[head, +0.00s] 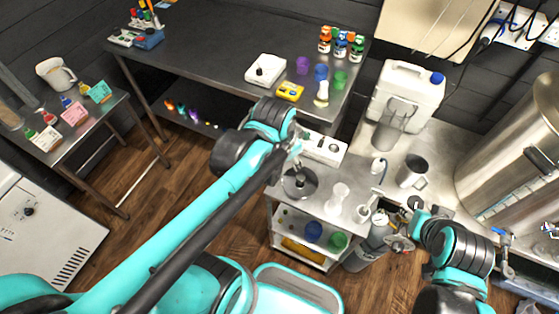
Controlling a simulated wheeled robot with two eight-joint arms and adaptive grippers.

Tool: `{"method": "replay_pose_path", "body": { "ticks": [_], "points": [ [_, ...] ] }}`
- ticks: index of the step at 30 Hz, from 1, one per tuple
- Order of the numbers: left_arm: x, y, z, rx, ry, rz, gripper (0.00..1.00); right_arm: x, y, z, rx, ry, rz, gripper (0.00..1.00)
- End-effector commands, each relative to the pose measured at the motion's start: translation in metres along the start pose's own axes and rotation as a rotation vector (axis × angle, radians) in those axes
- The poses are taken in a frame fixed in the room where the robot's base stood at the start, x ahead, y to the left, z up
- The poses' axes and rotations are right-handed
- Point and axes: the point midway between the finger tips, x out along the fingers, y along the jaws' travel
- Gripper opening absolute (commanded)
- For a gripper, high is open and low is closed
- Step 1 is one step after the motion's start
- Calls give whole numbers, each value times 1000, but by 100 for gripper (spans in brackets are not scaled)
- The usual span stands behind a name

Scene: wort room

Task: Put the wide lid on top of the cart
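The wide lid (300,183) is a round, shiny metal disc with a dark knob in its middle. It shows over the top of the small metal cart (322,207); I cannot tell whether it rests there or hangs just above. My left gripper (293,153) is beside the lid's far edge, partly hidden by its own arm. Its fingers are too small to read, and I cannot tell whether it touches the lid. My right gripper (402,238) is right of the cart, near a grey cylinder; its fingers are unclear.
A clear flask (338,196) stands on the cart top, and a white device (323,148) is at its back. Blue (313,231) and green (337,241) containers are on the lower shelf. A steel mug (412,171) and large kettle (510,150) are right.

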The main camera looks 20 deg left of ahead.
Motion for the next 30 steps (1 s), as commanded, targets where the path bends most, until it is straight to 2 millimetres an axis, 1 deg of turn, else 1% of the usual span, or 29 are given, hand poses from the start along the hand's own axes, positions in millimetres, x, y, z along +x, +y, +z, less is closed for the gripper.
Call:
{"method": "replay_pose_path", "body": {
  "ticks": [1, 3, 6, 10, 14, 21, 23, 26, 30],
  "points": [
    [-8, 2, 10, -91, 42, -25, 46, 0, 0, 0, 0, 0, 0, 40],
    [-17, 3, 19, -223, 104, -53, 46, 0, 0, 0, 0, 0, 0, 40],
    [-24, 4, 29, -375, 181, -77, 46, 0, 0, 0, 0, 0, 0, 40],
    [-29, 5, 37, -498, 247, -89, 46, 0, 0, 0, 0, 0, 0, 40],
    [-31, 5, 39, -544, 271, -92, 46, 0, 0, 0, 0, 0, 0, 40],
    [-30, 5, 38, -547, 272, -92, 46, 0, 0, 0, 0, 0, 0, 40],
    [-27, 6, 40, -546, 272, -92, 46, 3, 0, 2, 0, 0, 0, 40],
    [-15, 8, 43, -545, 271, -92, 46, 13, 0, 9, 0, 0, 0, 40],
    [-18, 8, 43, -545, 271, -92, 46, 11, 0, 8, 0, 0, 0, 40]
  ]
}}
